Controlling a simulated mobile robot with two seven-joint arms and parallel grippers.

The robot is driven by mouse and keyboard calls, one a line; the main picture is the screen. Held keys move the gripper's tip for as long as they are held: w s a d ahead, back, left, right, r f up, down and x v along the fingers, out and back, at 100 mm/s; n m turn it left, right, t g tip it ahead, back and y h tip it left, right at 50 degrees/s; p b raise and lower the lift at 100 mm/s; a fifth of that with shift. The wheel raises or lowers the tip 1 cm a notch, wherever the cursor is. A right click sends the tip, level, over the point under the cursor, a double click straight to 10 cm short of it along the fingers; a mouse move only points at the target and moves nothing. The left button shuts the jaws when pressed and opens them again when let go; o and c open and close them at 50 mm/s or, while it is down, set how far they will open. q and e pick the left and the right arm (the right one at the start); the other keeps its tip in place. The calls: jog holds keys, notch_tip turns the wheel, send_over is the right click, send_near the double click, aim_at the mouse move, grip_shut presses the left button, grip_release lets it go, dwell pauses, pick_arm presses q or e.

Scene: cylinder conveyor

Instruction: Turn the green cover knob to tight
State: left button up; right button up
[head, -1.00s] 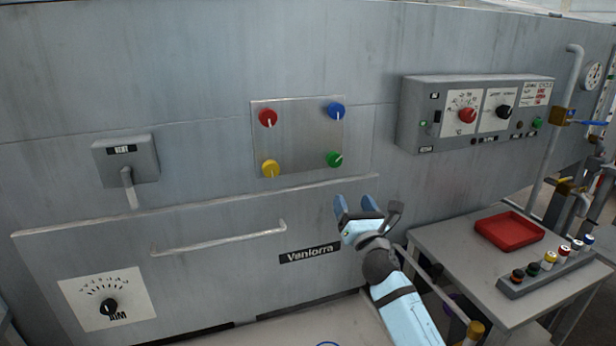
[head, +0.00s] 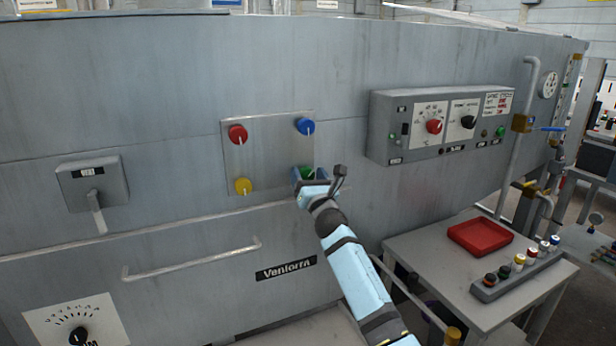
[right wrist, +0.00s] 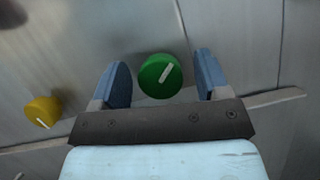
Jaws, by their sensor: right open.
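The green knob (head: 307,172) is at the lower right of a metal cover plate (head: 268,153), mostly hidden by my gripper in the head view. In the right wrist view the green knob (right wrist: 162,76) shows fully, with a white pointer line slanting to the upper right. My right gripper (head: 310,174) is open at the knob. In the right wrist view its blue fingers (right wrist: 160,80) stand on either side of the knob, with gaps on both sides. My left gripper is not in view.
A red knob (head: 237,134), a blue knob (head: 305,126) and a yellow knob (head: 243,186) share the plate. A long handle (head: 190,262) sticks out below. A control box (head: 438,122) is mounted to the right, above a side table (head: 425,250) with a red tray (head: 479,237).

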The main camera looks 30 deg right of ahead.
jog(key=shift+c, duration=0.2)
jog(key=c, duration=0.9)
